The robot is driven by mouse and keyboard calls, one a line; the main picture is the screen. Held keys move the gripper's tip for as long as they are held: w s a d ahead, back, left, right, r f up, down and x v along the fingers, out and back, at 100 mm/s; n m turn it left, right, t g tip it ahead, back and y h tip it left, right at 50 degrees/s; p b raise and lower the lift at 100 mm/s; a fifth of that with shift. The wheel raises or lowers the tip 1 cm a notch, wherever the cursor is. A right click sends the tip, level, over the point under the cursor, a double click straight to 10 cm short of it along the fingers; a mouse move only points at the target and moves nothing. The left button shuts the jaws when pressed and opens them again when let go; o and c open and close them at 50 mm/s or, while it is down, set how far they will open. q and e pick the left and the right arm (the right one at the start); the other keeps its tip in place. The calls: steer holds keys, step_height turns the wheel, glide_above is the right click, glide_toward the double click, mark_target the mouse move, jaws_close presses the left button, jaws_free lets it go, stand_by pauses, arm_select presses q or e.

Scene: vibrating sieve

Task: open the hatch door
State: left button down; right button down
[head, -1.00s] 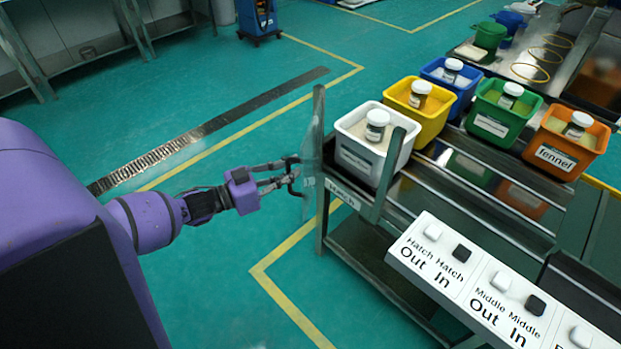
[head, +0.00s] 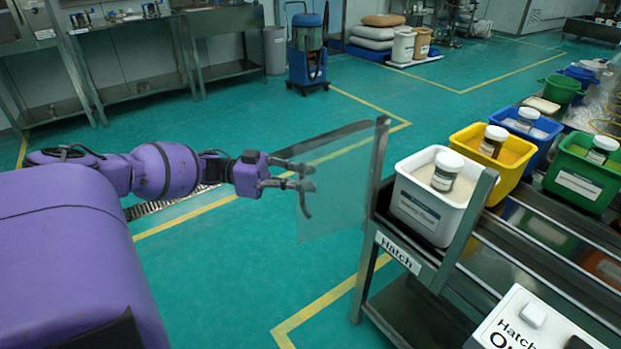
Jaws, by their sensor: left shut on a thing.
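The hatch door (head: 343,183) is a clear panel hinged at the dark metal post on the left end of the sieve frame. It stands swung out to the left of the frame, over the floor. A label reading Hatch (head: 398,251) is on the frame below. My left gripper (head: 308,178) is at the door's outer edge, its fingers shut on the door's edge or handle; the exact contact is hard to make out. My right gripper is not in view.
A white bin (head: 428,211) with a jar stands just behind the hatch opening. Yellow (head: 513,168), blue and green bins follow along the sieve. A button panel (head: 535,325) is at the lower right. The floor left of the door is clear.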

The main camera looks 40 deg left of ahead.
arm_select(q)
steer(key=shift+w+a+f+b, duration=0.1)
steer(key=shift+a+f+b, duration=0.25)
steer(key=shift+a, duration=0.2)
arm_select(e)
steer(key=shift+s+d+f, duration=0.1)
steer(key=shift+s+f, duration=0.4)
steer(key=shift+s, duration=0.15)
arm_select(q)
steer(key=c, duration=2.3)
jaws_free()
steer(key=o, duration=0.5)
steer(key=shift+s+a+r, duration=0.2)
steer(key=shift+w+d, duration=0.1)
steer(key=shift+w, duration=0.05)
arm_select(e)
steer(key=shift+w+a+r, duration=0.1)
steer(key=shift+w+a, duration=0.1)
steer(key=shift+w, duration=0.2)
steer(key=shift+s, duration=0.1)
arm_select(q)
steer(key=v, duration=1.2)
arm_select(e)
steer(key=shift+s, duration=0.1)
